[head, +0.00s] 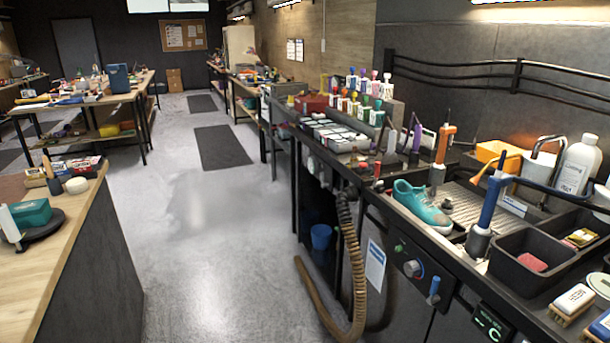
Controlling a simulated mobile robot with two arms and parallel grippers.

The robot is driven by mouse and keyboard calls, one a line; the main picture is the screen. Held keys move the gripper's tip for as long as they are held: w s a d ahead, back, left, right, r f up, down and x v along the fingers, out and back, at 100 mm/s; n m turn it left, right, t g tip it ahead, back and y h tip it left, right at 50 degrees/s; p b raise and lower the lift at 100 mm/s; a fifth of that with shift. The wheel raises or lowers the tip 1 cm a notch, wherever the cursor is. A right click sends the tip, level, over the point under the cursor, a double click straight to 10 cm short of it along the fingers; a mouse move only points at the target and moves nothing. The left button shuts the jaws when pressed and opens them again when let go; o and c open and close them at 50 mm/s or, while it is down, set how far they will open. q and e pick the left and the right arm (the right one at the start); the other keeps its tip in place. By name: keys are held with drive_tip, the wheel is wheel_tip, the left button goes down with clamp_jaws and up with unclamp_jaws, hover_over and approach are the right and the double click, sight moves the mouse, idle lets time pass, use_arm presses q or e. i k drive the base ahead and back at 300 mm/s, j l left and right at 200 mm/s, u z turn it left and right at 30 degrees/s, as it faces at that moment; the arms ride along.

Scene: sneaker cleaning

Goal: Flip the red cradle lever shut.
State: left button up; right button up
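Neither of my grippers is in the head view. A teal sneaker (421,206) sits near the front edge of the dark workbench on the right, beside a ribbed drain tray (483,205). A small upright piece with a red top (377,169) stands just left of the sneaker. It may be the red cradle lever, but it is too small to tell, and I cannot tell whether it is open or shut. The cradle itself is not clearly visible.
A brown hose (346,265) hangs at the bench front, by a control knob (413,268) and a blue handle (434,291). Black bins (519,281), a white bottle (579,165) and brushes (572,303) crowd the right side. The grey floor aisle (210,240) is clear.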

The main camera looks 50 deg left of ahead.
sight(376, 184)
drive_tip(key=u, duration=1.1)
drive_tip(key=i+j+z, duration=0.1)
drive_tip(key=i+j, duration=0.15)
drive_tip(key=i+j+z, duration=0.1)
drive_tip(key=i+j, duration=0.4)
drive_tip(key=j, duration=0.3)
drive_tip(key=i+j+z, duration=0.25)
drive_tip(key=i+j, duration=0.25)
drive_tip(key=j, duration=0.25)
drive_tip(key=i+j+z, duration=0.1)
drive_tip(key=j, duration=0.3)
drive_tip(key=i+j+z, duration=0.1)
drive_tip(key=i+j, duration=0.2)
drive_tip(key=j, duration=0.15)
